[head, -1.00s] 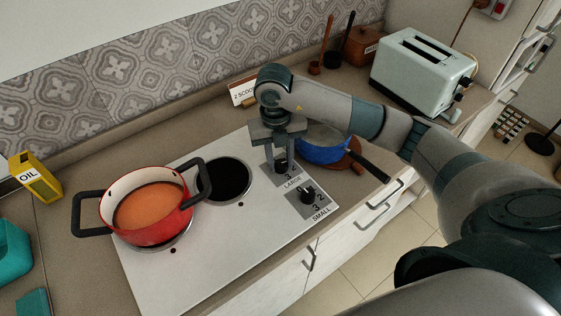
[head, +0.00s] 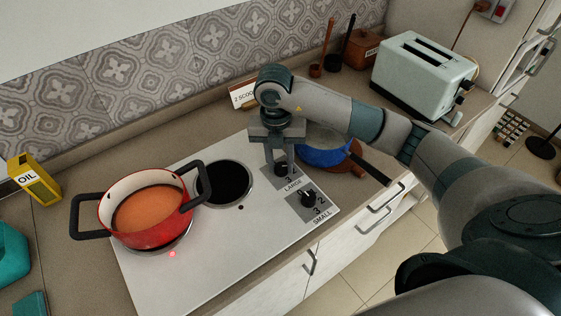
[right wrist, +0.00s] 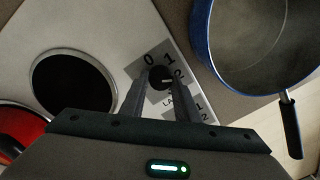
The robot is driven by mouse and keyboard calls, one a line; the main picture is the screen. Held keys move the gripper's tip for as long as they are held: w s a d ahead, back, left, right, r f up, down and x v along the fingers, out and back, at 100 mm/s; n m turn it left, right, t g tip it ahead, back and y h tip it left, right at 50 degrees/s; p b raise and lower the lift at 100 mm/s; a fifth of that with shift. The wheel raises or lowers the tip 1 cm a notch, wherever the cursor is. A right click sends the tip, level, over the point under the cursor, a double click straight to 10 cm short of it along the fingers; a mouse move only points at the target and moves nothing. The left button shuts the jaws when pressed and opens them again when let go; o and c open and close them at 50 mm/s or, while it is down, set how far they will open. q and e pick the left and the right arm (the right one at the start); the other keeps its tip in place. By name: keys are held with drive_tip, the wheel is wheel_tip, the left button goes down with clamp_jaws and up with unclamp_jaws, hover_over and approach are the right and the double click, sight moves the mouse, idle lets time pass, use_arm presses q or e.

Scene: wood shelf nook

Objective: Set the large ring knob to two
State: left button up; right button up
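The large ring knob (right wrist: 160,76) is a dark round knob on a grey plate marked LARGE. In the head view it (head: 281,169) is mostly hidden by my right gripper (head: 281,165). In the right wrist view the fingers of this gripper (right wrist: 161,84) are close on both sides of the knob and appear shut on it. The figures 0, 1 and 2 show around it. Its pale mark points right, near the 2, but I cannot tell its exact setting. The small knob (head: 307,199) is beside it, free. My left gripper is not in view.
A red pot (head: 146,212) stands on the left ring. A red lamp (head: 172,254) glows in front of it. The rear ring (head: 223,182) is bare. A blue pan (head: 325,158) lies just right of my gripper. A toaster (head: 422,77) stands farther right.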

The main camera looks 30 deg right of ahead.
sight(277, 166)
drive_tip(key=o, duration=0.4)
drive_tip(key=shift+r, duration=0.15)
wheel_tip(277, 166, up, 17)
drive_tip(key=b, duration=0.2)
drive_tip(key=shift+w+a, duration=0.3)
drive_tip(key=shift+a, duration=0.05)
idle(0.3)
drive_tip(key=shift+r, duration=0.15)
idle(0.4)
